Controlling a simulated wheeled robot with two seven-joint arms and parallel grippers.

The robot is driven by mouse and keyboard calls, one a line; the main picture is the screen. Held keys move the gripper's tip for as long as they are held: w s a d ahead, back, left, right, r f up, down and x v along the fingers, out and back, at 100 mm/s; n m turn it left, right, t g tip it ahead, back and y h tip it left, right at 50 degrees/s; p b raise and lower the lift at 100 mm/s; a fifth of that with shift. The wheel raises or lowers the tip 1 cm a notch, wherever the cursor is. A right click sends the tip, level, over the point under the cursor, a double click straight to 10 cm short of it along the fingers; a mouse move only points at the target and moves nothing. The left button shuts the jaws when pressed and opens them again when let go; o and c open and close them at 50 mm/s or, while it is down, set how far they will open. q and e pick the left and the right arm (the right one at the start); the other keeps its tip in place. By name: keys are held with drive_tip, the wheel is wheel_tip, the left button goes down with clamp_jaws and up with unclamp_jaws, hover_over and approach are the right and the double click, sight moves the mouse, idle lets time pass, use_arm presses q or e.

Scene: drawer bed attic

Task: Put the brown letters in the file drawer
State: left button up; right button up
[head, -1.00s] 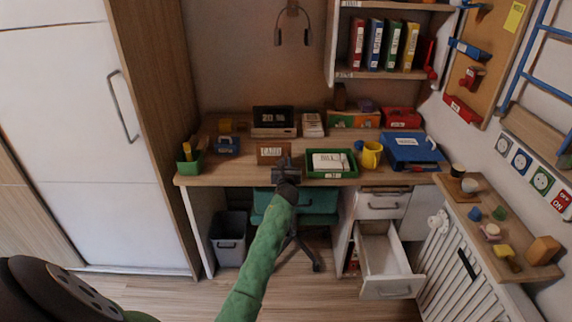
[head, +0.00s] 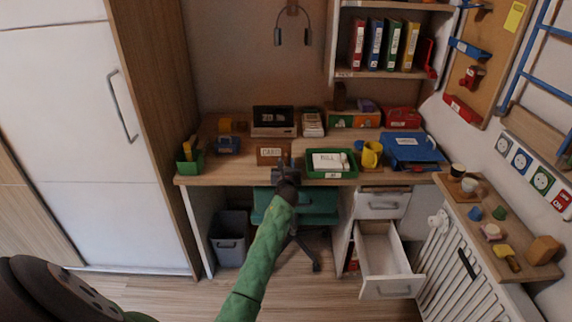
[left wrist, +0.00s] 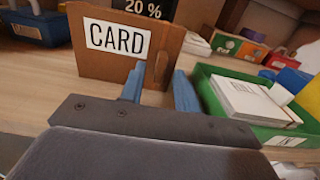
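A brown letter marked CARD (head: 269,155) stands upright near the desk's front edge; it fills the upper left of the left wrist view (left wrist: 118,45). My left gripper (head: 286,162) is at the letter's right end. Its two blue fingers (left wrist: 159,84) are apart with nothing clearly held between them. The left finger overlaps the letter's face in the left wrist view, and the right finger is near its right edge; I cannot tell whether they touch. A white lower drawer (head: 391,287) under the desk's right side is pulled open and looks empty. My right gripper is not in view.
A green tray (head: 331,178) with a white BILL letter (head: 331,162) stands just right of my left gripper. A yellow mug (head: 371,156) and blue box (head: 412,150) are further right. A teal chair (head: 315,205) is under the desk. Floor before the open drawer is clear.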

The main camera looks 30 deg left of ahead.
use_arm(q)
drive_tip(key=v, duration=1.1)
drive_tip(key=shift+s+d+b, duration=0.2)
drive_tip(key=shift+b, duration=0.2)
drive_tip(key=shift+f, duration=0.15)
drive_tip(key=s+d+f+n+g+h, duration=0.3)
drive_tip(key=s+d+f+n, duration=0.45)
drive_tip(key=s, duration=0.25)
drive_tip(key=s+d+f+n+g+h, duration=0.2)
drive_tip(key=s+d+f+n, duration=0.5)
drive_tip(key=s+d, duration=0.2)
drive_tip(key=s+d+n+g+h, duration=0.3)
drive_tip(key=s+d+n, duration=0.3)
drive_tip(key=s+d, duration=0.3)
drive_tip(key=s+d+f+n+g+h, duration=0.1)
drive_tip(key=s+d+n+g+h, duration=0.3)
drive_tip(key=s+d, duration=0.5)
drive_tip(key=s+n, duration=0.2)
drive_tip(key=s, duration=0.6)
drive_tip(key=shift+d+f, duration=0.25)
drive_tip(key=shift+f, duration=0.05)
drive_tip(key=shift+s+n, duration=0.1)
drive_tip(key=shift+n, duration=0.25)
